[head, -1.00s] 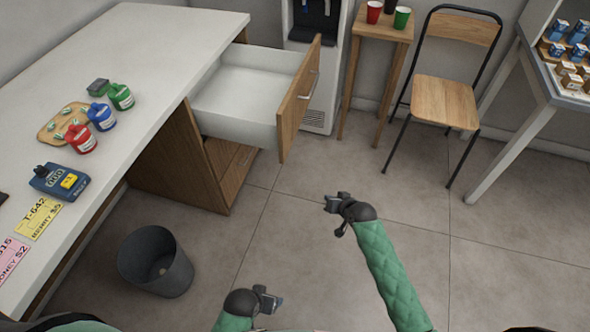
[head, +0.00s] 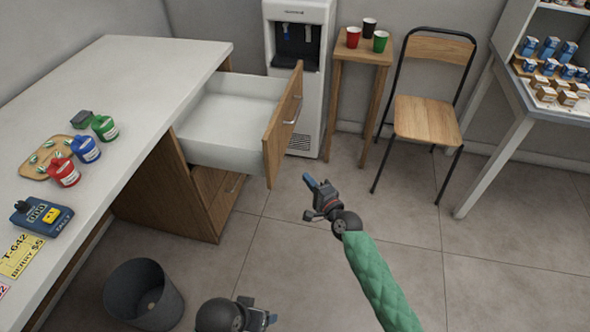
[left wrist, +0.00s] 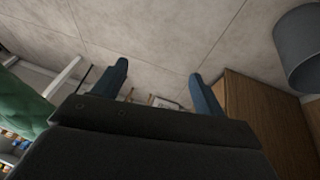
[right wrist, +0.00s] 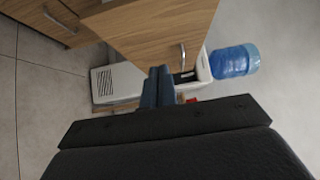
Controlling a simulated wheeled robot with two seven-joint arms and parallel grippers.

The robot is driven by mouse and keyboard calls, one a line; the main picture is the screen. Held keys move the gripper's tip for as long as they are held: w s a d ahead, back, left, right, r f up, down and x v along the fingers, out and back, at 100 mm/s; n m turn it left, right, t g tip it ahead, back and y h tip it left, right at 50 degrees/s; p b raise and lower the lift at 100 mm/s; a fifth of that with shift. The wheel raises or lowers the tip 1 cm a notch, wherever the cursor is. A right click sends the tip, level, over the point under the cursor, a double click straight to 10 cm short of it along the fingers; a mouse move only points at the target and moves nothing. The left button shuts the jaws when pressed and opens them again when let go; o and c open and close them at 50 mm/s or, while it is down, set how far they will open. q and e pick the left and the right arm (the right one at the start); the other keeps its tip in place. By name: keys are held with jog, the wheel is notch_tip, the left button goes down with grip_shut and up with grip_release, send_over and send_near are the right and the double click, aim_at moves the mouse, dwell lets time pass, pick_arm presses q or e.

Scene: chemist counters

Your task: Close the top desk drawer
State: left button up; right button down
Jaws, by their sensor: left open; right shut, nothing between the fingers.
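The top desk drawer (head: 232,125) is pulled out from the white desk (head: 110,85) in the head view. It looks empty, with a wooden front (head: 283,125) and a metal handle (head: 293,109). My right gripper (head: 311,183) is shut and empty, to the right of and nearer than the drawer front, apart from it. In the right wrist view the shut fingers (right wrist: 158,88) point toward a wooden front (right wrist: 155,30) with a handle (right wrist: 182,56). My left gripper (head: 262,312) is low at the bottom of the head view. Its fingers are apart and empty in the left wrist view (left wrist: 160,85).
A grey bin (head: 145,294) stands on the floor beside the desk. A water dispenser (head: 298,70), a small table with cups (head: 362,55) and a chair (head: 428,115) stand behind the drawer.

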jog(key=p, duration=0.1)
send_near(276, 152)
jog(key=w, duration=0.4)
jog(key=a, duration=0.1)
jog(key=a+p, duration=0.1)
jog(key=shift+w+a+r, duration=0.15)
jog(key=shift+w+a, duration=0.15)
jog(key=shift+a, duration=0.1)
pick_arm(q)
jog(key=shift+g+y, duration=0.4)
jog(key=shift+y, duration=0.1)
jog(key=a+r, duration=0.1)
jog(key=r, duration=0.1)
jog(key=s+a+r, duration=0.1)
jog(key=a, duration=0.1)
jog(key=shift+a+r, duration=0.15)
jog(key=shift+r, duration=0.25)
pick_arm(e)
jog(key=shift+a, duration=0.1)
